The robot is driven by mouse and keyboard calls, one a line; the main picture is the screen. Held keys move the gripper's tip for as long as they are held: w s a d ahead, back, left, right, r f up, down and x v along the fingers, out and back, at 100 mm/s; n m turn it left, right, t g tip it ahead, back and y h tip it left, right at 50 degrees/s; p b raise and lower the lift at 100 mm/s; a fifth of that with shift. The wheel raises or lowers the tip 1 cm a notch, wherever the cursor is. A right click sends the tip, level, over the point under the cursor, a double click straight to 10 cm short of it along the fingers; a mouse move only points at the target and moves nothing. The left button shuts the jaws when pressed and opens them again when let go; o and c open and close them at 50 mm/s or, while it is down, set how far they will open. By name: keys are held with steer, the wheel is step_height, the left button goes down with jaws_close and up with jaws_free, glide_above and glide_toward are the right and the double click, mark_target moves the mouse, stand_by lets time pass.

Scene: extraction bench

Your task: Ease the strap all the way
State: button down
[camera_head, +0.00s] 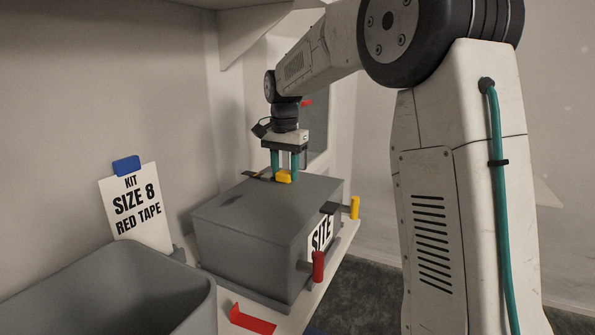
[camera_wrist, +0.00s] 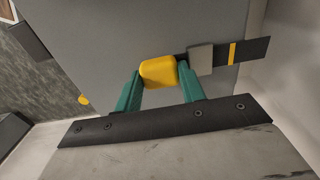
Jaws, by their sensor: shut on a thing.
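A dark strap (camera_wrist: 250,52) with a yellow stripe runs through a grey buckle (camera_wrist: 200,60) on top of a grey box. A yellow tab (camera_wrist: 158,71) sits at the buckle's side of the strap, and it also shows in the head view (camera_head: 284,177). My gripper (camera_wrist: 160,80) has its green fingers on either side of the yellow tab and is shut on it. In the head view my gripper (camera_head: 284,170) points down onto the top of the grey box (camera_head: 262,205). The strap is mostly hidden behind the fingers there.
A red handle (camera_head: 319,266) and a yellow handle (camera_head: 355,207) stick out from the box's right side. A grey bin (camera_head: 110,295) stands front left. A sign (camera_head: 137,207) reads "KIT SIZE 8 RED TAPE". A red piece (camera_head: 252,320) lies on the bench near the front.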

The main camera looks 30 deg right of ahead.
mark_target(285, 172)
steer(key=c, duration=0.8)
jaws_free()
steer(key=shift+c, duration=0.2)
step_height(285, 172, up, 7)
steer(key=shift+r, duration=0.5)
